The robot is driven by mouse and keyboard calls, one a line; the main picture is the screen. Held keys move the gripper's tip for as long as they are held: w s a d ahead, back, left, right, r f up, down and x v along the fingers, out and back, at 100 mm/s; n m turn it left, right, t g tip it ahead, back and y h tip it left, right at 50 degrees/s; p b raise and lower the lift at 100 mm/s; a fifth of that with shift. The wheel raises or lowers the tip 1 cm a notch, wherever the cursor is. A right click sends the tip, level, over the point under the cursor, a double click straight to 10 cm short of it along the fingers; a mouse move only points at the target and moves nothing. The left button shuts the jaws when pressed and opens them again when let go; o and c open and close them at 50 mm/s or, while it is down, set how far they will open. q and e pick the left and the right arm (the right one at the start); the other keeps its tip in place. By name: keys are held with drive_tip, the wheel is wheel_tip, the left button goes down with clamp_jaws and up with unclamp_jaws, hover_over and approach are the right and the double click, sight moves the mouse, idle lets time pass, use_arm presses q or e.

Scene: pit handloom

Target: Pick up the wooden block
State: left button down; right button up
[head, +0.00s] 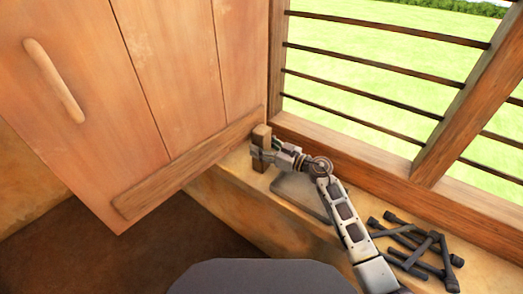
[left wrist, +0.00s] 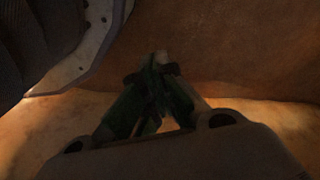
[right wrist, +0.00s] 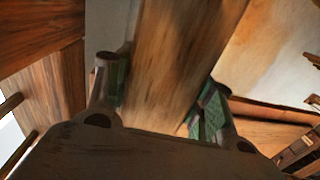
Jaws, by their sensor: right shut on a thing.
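The wooden block (head: 261,133) is a small upright brown block on the ledge, beside the lower end of the plank door and the window frame. My right gripper (head: 262,154) has its fingers around the block and is shut on it. In the right wrist view the block (right wrist: 172,65) fills the space between the two green-padded fingers (right wrist: 157,112). I cannot tell whether its bottom touches the ledge. My left gripper (left wrist: 155,72) shows only in the left wrist view, dark and shadowed, with its fingertips together and nothing visible between them.
A plank door (head: 130,85) with a wooden handle (head: 54,80) stands at left. A barred window (head: 390,85) runs behind the ledge (head: 235,205). A flat grey piece (head: 298,196) lies under my right arm; several dark tools (head: 415,248) lie at right.

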sight(267, 133)
drive_tip(key=shift+c, duration=1)
use_arm(q)
drive_tip(key=shift+w+r, duration=0.25)
drive_tip(key=shift+w, duration=0.3)
use_arm(e)
drive_tip(key=shift+r, duration=0.1)
